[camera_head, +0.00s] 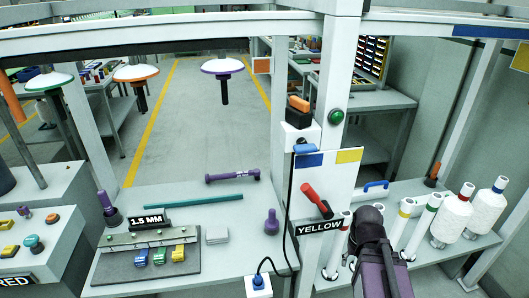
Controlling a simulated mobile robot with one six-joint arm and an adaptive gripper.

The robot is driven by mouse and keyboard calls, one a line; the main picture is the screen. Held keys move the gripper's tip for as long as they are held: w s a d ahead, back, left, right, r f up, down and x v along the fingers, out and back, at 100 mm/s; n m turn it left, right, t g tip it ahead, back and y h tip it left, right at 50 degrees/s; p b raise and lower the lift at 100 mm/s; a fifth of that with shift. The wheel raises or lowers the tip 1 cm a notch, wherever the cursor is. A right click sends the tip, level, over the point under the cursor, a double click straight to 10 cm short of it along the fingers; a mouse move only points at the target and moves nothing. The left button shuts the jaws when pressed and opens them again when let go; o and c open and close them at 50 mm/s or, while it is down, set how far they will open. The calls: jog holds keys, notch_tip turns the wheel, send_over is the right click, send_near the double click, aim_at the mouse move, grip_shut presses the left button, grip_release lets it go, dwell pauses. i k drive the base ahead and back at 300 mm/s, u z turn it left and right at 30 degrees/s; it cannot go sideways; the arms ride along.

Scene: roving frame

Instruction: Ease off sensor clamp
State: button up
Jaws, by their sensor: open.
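A red-handled lever with a dark body (316,201) sits tilted on a white panel (326,171) on the frame post. It looks like a clamp; no sensor can be made out in it. A label reading YELLOW (320,227) is just below. My gripper (367,219) is at the end of my dark arm, low and right of the lever, and apart from it in the picture. It is open; its fingertips are mostly hidden by the arm. An orange-and-black device (299,110) stands on a white box higher on the post.
A black cable (289,210) hangs left of the panel. The left bench (215,262) holds a 1.5 MM fixture (150,238) and purple tools. Frame posts and a beam enclose the area.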

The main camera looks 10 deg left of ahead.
aim_at(302, 147)
jog(key=u, duration=0.65)
jog(key=k, duration=0.95)
jog(key=z, duration=0.1)
jog(key=i, duration=0.75)
jog(key=u, duration=0.05)
